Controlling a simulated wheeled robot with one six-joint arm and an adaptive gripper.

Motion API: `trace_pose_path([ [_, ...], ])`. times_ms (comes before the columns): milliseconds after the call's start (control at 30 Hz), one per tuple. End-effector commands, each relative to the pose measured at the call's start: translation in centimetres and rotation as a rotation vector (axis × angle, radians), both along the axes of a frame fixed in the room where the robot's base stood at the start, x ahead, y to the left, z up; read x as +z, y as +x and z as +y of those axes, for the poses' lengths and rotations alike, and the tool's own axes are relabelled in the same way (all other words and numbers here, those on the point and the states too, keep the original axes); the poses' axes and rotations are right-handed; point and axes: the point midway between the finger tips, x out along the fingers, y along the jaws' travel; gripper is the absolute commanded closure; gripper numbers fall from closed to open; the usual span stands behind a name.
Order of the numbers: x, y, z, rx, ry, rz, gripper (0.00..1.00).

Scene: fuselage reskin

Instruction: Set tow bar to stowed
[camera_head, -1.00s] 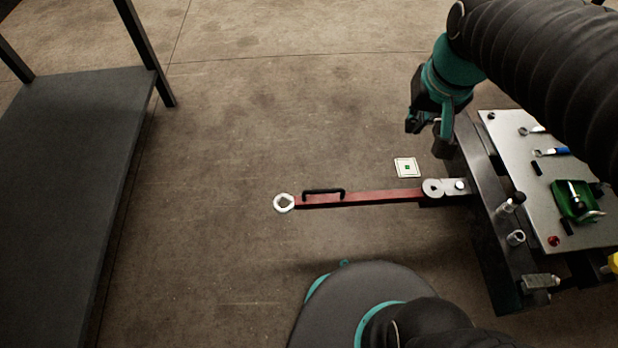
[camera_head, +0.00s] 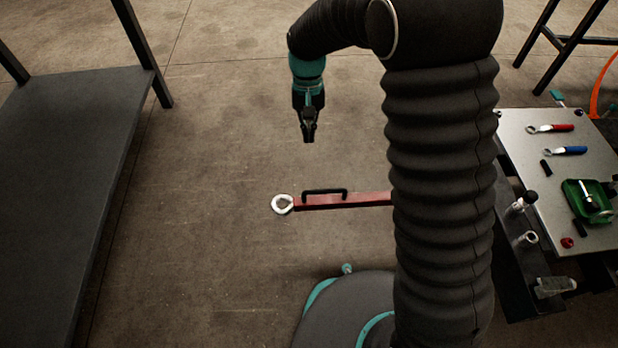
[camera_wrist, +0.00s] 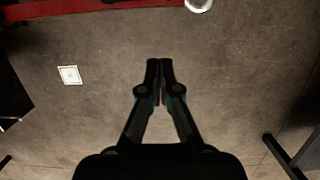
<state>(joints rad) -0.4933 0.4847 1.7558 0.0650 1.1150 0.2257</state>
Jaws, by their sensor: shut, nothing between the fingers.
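The red tow bar (camera_head: 365,199) lies stretched out to the left of the cart in the head view, with a pale ring at its free end (camera_head: 283,204) and a black handle (camera_head: 324,191) on top. Its right part and its hinge are hidden behind my arm. My gripper (camera_head: 309,139) points down above and beyond the handle in the picture, apart from the bar. It is shut and empty. In the wrist view, my gripper (camera_wrist: 160,62) has its fingertips together, and the tow bar (camera_wrist: 85,12) with its ring crosses the top edge.
The cart (camera_head: 512,150) at the right carries wrenches, a green tray (camera_head: 590,203) and small parts. A dark platform (camera_head: 75,160) with posts stands at the left. A white marker card (camera_wrist: 69,75) lies on the floor. The floor around the bar's ring is clear.

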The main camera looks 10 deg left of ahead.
Motion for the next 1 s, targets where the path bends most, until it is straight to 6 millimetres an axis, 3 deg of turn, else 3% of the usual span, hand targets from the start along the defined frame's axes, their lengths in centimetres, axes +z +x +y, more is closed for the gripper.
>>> trace_pose_path([
  [567,-1.5,-0.2,0.4,0.004,-0.005,0.010,1.00],
  [1000,-9.0,-1.9,-0.1,0.004,-0.005,0.012,1.00],
])
